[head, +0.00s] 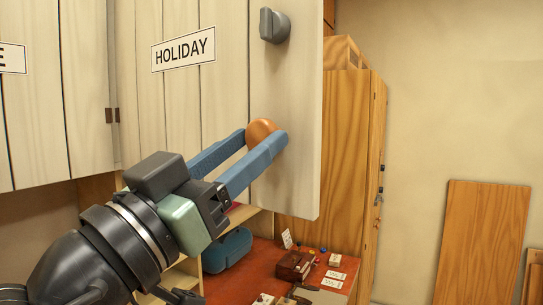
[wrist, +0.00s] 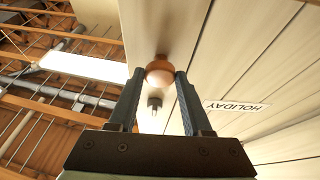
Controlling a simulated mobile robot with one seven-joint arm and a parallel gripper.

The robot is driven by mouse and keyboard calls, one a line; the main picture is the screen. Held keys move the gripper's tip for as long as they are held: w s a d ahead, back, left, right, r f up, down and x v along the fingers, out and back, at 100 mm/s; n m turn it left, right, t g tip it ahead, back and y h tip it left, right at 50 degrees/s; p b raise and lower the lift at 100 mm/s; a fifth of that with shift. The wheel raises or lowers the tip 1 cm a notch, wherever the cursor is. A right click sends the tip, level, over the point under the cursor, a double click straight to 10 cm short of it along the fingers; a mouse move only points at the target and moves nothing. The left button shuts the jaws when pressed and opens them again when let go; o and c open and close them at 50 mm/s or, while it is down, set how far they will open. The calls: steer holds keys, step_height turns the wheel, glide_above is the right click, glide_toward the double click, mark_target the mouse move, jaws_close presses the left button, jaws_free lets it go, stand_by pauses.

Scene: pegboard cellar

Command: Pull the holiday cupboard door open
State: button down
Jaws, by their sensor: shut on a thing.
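The holiday cupboard door (head: 225,100) is pale planked wood with a white HOLIDAY label (head: 184,49). It is hinged at its left and stands swung out, its right edge nearer to me. Its round orange-brown knob (head: 262,129) sits low near the free edge. My gripper (head: 265,139) reaches up from the lower left, its two blue fingers shut on the knob. The wrist view also shows the knob (wrist: 159,71) between the fingertips. A grey latch piece (head: 274,25) is higher on the door. The cupboard's inside is mostly hidden behind the door.
Another pale door (head: 50,110) is on the left. Below is a red-brown worktop (head: 262,270) with a blue case (head: 228,250), a small brown box (head: 293,265) and cards. A tall wooden cabinet (head: 325,160) stands behind the door. Wooden boards (head: 482,240) lean on the right wall.

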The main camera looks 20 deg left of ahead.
steer(key=shift+s+a, duration=0.15)
steer(key=shift+s, duration=0.2)
steer(key=shift+c, duration=1.7)
jaws_free()
steer(key=b+v, duration=0.5)
steer(key=v, duration=0.8)
steer(key=shift+b, duration=0.35)
steer(key=shift+w+a, duration=0.1)
